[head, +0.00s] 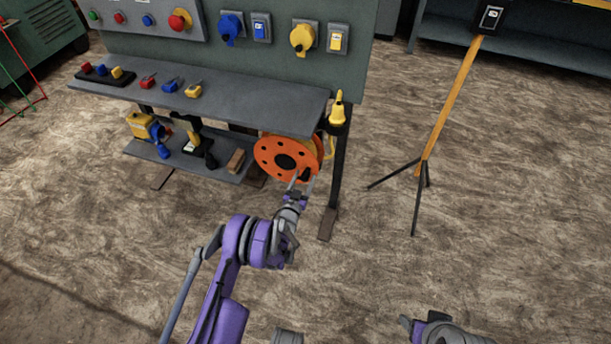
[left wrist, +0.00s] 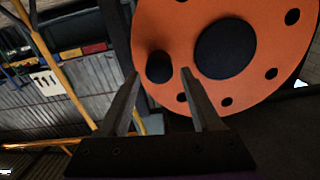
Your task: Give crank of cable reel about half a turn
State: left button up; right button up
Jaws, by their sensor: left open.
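The cable reel (head: 268,150) is an orange disc with a dark hub, mounted at the right end of the workbench's lower part. It fills much of the left wrist view (left wrist: 180,30), with its black hub (left wrist: 226,50) and a ring of small holes. The crank's dark round knob (left wrist: 159,67) stands near the disc's edge. My left gripper (head: 300,178) is at the reel's lower right; its open fingers (left wrist: 158,73) point at the disc, with the knob between the tips in that view. Whether they touch it I cannot tell. My right gripper (head: 408,324) shows only partly at the bottom edge.
The grey workbench (head: 250,108) carries small coloured parts; tools lie on its lower shelf (head: 200,162). A yellow torch-like tool (head: 339,108) hangs beside the reel. A bench leg (head: 335,190) stands close right of my left gripper. A tripod stand (head: 424,165) is farther right. Floor in front is clear.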

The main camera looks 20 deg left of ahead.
pick_arm(q)
jog(key=shift+w, duration=0.95)
jog(key=shift+c, duration=0.3)
grip_shut()
dwell(0.5)
